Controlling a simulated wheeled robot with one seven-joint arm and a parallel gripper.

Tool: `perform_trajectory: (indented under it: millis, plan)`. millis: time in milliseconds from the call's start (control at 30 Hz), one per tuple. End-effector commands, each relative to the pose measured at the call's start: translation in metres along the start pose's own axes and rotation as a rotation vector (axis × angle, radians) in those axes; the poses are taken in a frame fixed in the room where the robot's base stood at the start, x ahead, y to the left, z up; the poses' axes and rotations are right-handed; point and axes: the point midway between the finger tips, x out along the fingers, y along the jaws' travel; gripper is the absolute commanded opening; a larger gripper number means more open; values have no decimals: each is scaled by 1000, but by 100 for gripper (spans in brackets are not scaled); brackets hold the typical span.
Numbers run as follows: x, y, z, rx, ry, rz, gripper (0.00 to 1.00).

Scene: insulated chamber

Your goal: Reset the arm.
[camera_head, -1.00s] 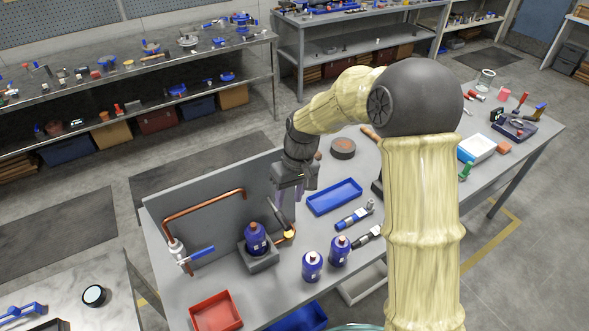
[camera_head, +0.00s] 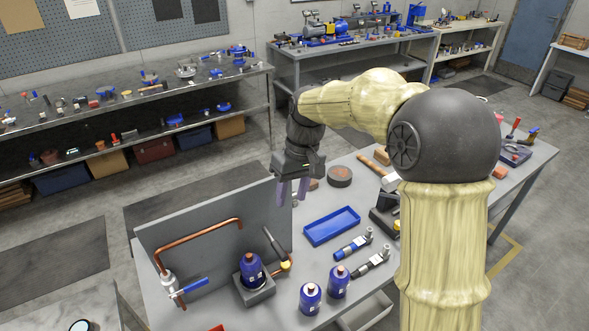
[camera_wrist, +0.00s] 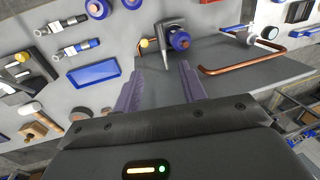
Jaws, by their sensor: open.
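My gripper (camera_head: 291,190) is open, with its two purple fingers pointing down above the workbench (camera_head: 208,315), just behind the upright grey panel (camera_head: 205,225) in the head view. In the wrist view my gripper (camera_wrist: 160,90) shows its fingers apart with nothing held between them. My arm bends over from the right. A blue tray (camera_head: 331,226) lies on the bench to the right of the gripper, apart from it. It also shows in the wrist view (camera_wrist: 94,73).
A copper pipe (camera_head: 200,231) with a blue-handled valve stands at the panel. A blue canister (camera_head: 251,270) sits in a grey block; two more canisters (camera_head: 310,298) stand nearby. A round dark puck (camera_head: 340,176) and a mallet (camera_head: 374,168) lie behind the tray.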

Motion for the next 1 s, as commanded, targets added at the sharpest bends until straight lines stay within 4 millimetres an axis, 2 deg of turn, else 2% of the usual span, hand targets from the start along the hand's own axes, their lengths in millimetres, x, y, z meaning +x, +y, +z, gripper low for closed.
perform_trajectory:
  millis: [200, 367, 567, 700, 900, 1000]
  plan:
    - [2, 5, 6, 19, 6, 11, 41]
    - [12, 24, 34, 104, 37, 61, 41]
    - [30, 56, 93, 267, 107, 144, 41]
    - [42, 71, 140, 379, 163, 194, 41]
    - [61, 81, 205, 528, 243, 244, 41]
    - [67, 81, 225, 574, 271, 256, 41]
